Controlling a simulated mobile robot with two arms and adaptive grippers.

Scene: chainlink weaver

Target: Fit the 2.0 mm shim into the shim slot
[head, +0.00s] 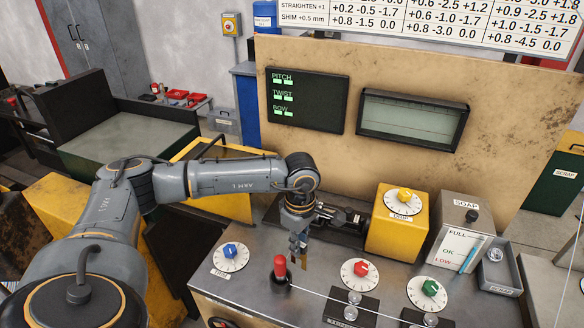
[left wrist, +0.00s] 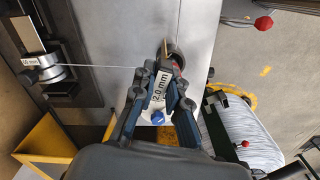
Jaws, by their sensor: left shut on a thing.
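My left gripper (head: 299,238) points down over the metal bench, just right of and above a red-topped black post (head: 280,268). In the left wrist view the left gripper (left wrist: 163,84) is shut on the 2.0 mm shim (left wrist: 160,86), whose white label faces the camera. The shim's brassy end reaches past the fingertips toward the dark round base of the red-topped post. I cannot tell whether the shim touches anything there. The shim slot cannot be made out clearly in either view. My right gripper is not in view.
Dials with blue (head: 230,250), red (head: 361,268) and green (head: 429,287) knobs sit on the bench. A yellow box with a dial (head: 398,225) and a soap box (head: 456,232) stand behind, right. A thin wire runs right from the post. A display panel (head: 306,100) shows PITCH, TWIST, BOW.

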